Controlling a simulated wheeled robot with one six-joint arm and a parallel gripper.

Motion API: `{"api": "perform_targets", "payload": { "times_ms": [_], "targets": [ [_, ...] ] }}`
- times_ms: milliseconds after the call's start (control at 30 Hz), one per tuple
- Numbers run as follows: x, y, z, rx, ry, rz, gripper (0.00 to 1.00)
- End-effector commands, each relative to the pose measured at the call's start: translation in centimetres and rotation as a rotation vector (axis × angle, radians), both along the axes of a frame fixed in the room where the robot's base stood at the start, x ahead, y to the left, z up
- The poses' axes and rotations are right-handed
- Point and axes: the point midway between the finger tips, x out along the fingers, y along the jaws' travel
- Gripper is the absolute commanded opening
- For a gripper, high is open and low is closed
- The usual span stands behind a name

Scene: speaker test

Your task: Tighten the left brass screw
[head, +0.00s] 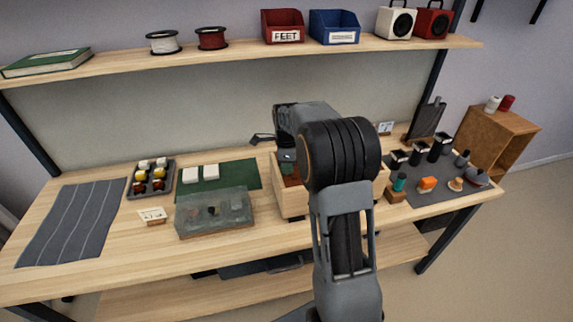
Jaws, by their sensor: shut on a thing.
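My arm crosses the middle of the head view and hides much of the bench behind it. My gripper (287,157) points down over a light wooden box (292,205), left of my large dark arm joint. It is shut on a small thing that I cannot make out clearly. The box shows a reddish-brown inside at its left part; its middle is hidden by my arm. I cannot make out any brass screw, left or right, at this size.
A clear case (215,213) stands left of the box, before a green mat (248,175) with white blocks. Further left are a dark tray (151,179) and a grey striped mat (70,222). A dark mat (432,196) at right holds several small items. A shelf (235,50) runs above.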

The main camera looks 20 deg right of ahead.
Motion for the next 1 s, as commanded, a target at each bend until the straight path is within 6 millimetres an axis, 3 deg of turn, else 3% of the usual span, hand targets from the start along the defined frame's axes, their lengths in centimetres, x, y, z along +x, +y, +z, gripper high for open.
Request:
{"api": "perform_targets", "payload": {
  "times_ms": [600,1000],
  "targets": [
    [0.04,-0.04,0.14,-0.001,-0.003,-0.573,0.00],
    [0.04,-0.03,0.11,0.000,-0.002,-0.833,0.00]
  ]
}}
